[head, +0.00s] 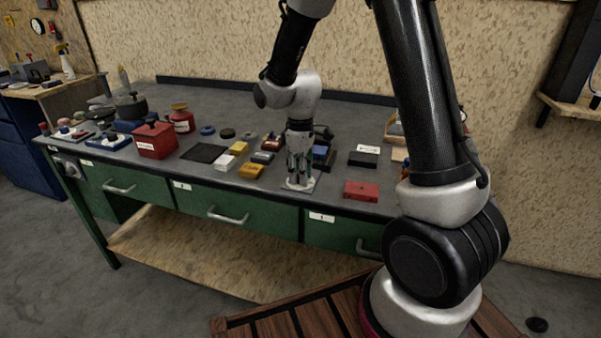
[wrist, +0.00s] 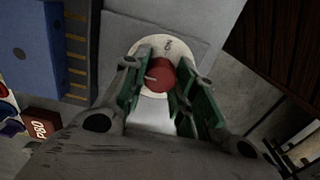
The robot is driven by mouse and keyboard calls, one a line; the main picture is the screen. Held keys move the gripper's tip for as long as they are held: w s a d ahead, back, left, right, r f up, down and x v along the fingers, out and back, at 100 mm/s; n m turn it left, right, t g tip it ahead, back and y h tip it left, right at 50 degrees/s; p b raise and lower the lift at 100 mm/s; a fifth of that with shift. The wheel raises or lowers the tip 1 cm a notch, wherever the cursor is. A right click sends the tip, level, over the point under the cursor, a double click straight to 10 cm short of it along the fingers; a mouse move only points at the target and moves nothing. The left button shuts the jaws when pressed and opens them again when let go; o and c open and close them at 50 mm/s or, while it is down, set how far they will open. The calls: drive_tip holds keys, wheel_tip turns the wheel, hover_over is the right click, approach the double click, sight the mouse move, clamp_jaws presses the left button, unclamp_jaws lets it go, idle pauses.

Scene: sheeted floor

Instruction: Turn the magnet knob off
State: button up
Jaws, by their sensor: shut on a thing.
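The magnet knob (wrist: 160,74) is red with a pale pointer line and sits on a round white dial (wrist: 168,47) with small dark marks. The dial is on a grey plate (wrist: 200,28). My gripper (wrist: 159,80) is over the dial with its green-lined fingers on either side of the knob, shut on it. The pointer line lies toward the left in the wrist view; the marks are too small to read surely. In the head view my gripper (head: 299,176) points straight down at the bench's front edge, and the knob is hidden by the fingers.
The grey bench (head: 335,180) carries several small items. A red block (head: 361,191) lies right of my gripper, a yellow block (head: 251,170) left of it. A blue block (wrist: 28,45) is close by in the wrist view. Green drawers (head: 240,205) are below.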

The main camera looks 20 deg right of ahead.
idle(0.4)
drive_tip(key=o, duration=1.1)
drive_tip(key=shift+c, duration=0.2)
drive_tip(key=shift+r, duration=0.1)
wheel_tip(320, 180, up, 12)
